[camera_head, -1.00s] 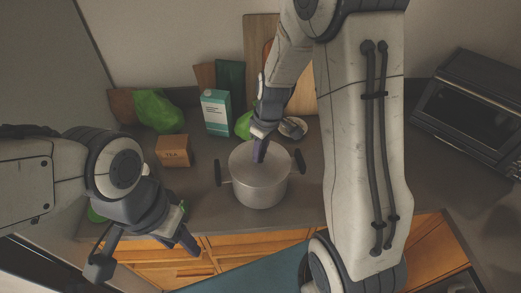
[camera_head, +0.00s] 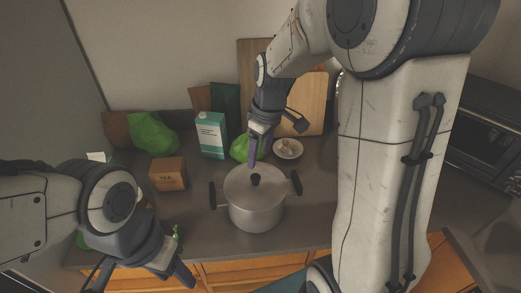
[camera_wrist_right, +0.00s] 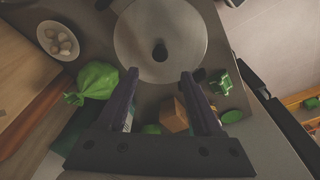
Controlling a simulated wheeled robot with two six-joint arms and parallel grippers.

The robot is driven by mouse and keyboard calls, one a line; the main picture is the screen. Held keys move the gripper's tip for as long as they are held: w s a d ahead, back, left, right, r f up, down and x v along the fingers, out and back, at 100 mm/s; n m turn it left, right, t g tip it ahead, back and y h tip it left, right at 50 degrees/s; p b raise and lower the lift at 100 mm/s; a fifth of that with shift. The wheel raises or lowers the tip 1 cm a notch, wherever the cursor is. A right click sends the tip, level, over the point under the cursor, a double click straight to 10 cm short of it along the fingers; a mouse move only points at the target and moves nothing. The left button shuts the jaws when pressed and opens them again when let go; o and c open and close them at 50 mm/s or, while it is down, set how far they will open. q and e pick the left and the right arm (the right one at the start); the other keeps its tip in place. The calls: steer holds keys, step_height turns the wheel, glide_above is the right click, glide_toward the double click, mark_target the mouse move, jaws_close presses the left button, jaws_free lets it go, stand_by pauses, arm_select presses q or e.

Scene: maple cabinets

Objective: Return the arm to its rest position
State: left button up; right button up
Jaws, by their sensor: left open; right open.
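My right gripper (camera_head: 277,147) is open and empty, above and behind the grey pot (camera_head: 256,213). The lid (camera_head: 238,185) sits on the pot, and its dark knob (camera_head: 255,180) is clear of the fingers. In the right wrist view, the open fingers (camera_wrist_right: 159,74) point toward the lid (camera_wrist_right: 135,40) with nothing between them. My right upper arm links fill the right-centre of the head view. My left gripper (camera_head: 138,284) is open and low at the front left, over the counter's front edge, partly cut off by the frame.
A tea box (camera_head: 168,174), a teal-and-white carton (camera_head: 211,135) and a green bag (camera_head: 152,133) stand left of the pot. A bowl (camera_head: 288,149) and a cutting board (camera_head: 312,104) are behind it. A dark oven (camera_head: 487,140) stands at right.

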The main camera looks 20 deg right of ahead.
steer(key=s+a+g+b, duration=0.1)
steer(key=s+a+b, duration=0.1)
steer(key=s+a, duration=1)
steer(key=s+a+f+b, duration=0.1)
steer(key=s+a+f, duration=0.2)
steer(key=s, duration=0.7)
steer(key=shift+s+f+n+g+b, duration=0.15)
steer(key=shift+s+n+g+b, duration=0.1)
steer(key=shift+n+g+b, duration=0.05)
